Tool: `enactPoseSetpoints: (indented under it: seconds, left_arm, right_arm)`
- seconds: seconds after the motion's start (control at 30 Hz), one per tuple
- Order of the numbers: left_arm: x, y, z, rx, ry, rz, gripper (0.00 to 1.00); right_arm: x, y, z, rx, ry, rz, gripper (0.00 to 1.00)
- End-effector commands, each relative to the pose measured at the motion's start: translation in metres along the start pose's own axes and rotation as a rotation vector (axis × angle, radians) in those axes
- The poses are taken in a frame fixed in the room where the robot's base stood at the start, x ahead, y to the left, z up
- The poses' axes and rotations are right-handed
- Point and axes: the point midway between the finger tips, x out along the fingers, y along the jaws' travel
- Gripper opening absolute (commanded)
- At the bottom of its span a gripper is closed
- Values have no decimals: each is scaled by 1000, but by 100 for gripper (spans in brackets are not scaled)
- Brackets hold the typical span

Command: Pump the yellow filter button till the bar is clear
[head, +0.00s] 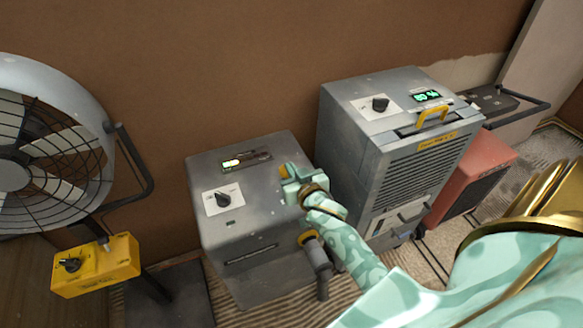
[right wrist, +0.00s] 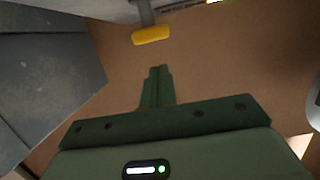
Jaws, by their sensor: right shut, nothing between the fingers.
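The grey filter box (head: 255,215) stands on the floor in the head view. Its top bears a dark slot with a short lit bar (head: 240,161) at its left part, glowing whitish, orange and green. A small yellow button (head: 283,171) shows at the box's right top edge, partly hidden by my right gripper. My right gripper (head: 291,182) is shut and empty, its tips at or just over the button; I cannot tell whether they touch it. Its closed fingers also show in the right wrist view (right wrist: 157,85). My left gripper is not in view.
A taller grey dehumidifier (head: 395,165) with a dial, display and yellow handle stands close right of the box. A fan (head: 45,150) and yellow control box (head: 95,265) stand left. A hose end (head: 317,258) juts from the box front. A red unit (head: 470,175) is farther right.

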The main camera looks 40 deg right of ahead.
Motion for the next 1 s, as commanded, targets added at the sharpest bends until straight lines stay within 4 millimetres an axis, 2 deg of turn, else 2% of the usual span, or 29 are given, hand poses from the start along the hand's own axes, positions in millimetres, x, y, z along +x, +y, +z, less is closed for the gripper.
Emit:
enactPoseSetpoints:
  seconds: [0.03, 0.2, 0.4, 1.0]
  left_arm:
    - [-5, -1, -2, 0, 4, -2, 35]
    - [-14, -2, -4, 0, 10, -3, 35]
    - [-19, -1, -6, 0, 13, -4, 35]
    - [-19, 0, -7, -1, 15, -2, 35]
  right_arm:
    - [-14, 0, 0, 1, -4, 1, 0]
    - [-49, 0, 1, 1, -2, 1, 0]
    - [-73, 0, 2, 0, -1, 1, 0]
    - [-78, 0, 2, 0, 0, 0, 0]
